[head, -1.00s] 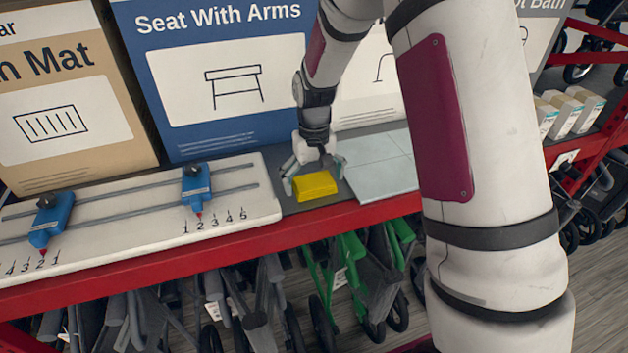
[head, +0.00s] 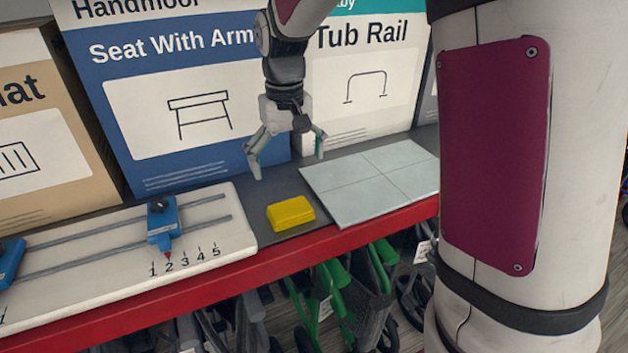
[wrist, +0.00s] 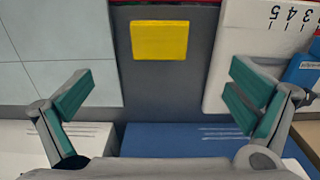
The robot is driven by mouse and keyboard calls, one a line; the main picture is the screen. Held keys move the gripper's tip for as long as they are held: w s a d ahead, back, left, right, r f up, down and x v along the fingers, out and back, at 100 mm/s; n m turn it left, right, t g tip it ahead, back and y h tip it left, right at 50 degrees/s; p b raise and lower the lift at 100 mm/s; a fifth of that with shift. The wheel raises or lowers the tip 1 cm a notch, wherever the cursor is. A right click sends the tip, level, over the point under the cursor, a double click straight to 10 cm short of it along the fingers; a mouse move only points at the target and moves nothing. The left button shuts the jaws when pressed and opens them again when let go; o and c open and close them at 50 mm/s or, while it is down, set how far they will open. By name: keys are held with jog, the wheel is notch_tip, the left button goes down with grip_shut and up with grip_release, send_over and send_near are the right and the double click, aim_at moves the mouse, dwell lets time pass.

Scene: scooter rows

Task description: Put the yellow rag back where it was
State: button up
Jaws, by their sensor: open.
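The yellow rag (head: 291,213) is a folded block lying on the dark grey shelf strip between the white slider board and the pale tiled panel. In the wrist view the yellow rag (wrist: 159,40) lies flat, apart from both fingers. My gripper (head: 288,158) is open and empty, raised above and behind the rag, in front of the boxes. In the wrist view my gripper (wrist: 160,100) shows its teal finger pads spread wide with nothing between them.
The pale tiled panel (head: 374,184) lies right of the rag. The white board (head: 215,232) with blue sliders (head: 163,222) and numbers lies left. Tall boxes, including the blue seat box (head: 120,75) and the tub rail box (head: 400,60), stand behind. The red shelf edge (head: 330,240) runs in front.

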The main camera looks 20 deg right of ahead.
jog(key=s+r+t, duration=0.2)
jog(key=s+r, duration=0.2)
jog(key=s, duration=0.7)
jog(key=s+r+t, duration=0.3)
jog(key=s+r, duration=0.2)
jog(key=s, duration=0.7)
jog(key=shift+r, duration=0.3)
jog(key=shift+s, duration=0.1)
